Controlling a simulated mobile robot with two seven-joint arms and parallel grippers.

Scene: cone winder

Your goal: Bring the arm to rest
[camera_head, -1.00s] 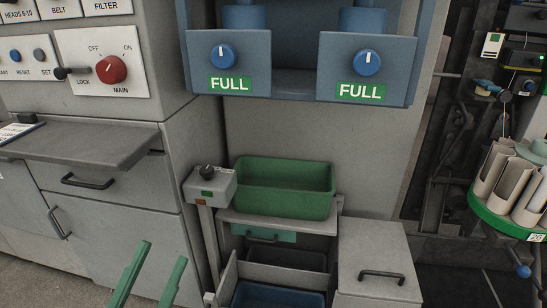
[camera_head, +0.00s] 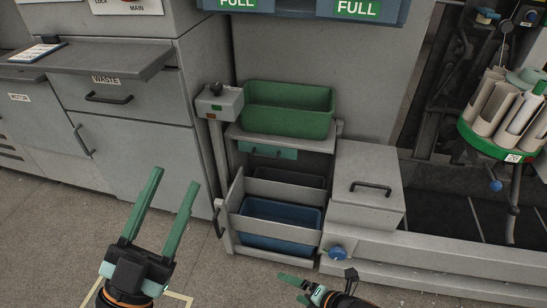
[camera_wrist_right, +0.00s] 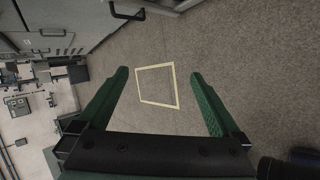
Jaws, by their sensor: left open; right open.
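My left gripper (camera_head: 174,210) is at the lower left of the head view, with its two green fingers apart and nothing between them. It is above the floor, in front of the grey cabinet. My right gripper (camera_head: 287,287) shows at the bottom of the head view, low over the floor, seen partly from the side. In the right wrist view (camera_wrist_right: 165,95) its green fingers are wide apart and empty. Beyond them a pale square outline (camera_wrist_right: 157,86) lies on the floor. The rest of both arms is mostly out of view.
A green bin (camera_head: 288,109) sits on a stand, with a blue bin (camera_head: 279,228) below it. A lidded grey box (camera_head: 366,205) stands to their right. A carousel of cones (camera_head: 500,125) is at the right. A grey cabinet (camera_head: 135,145) with a shelf is at the left. Floor in front looks clear.

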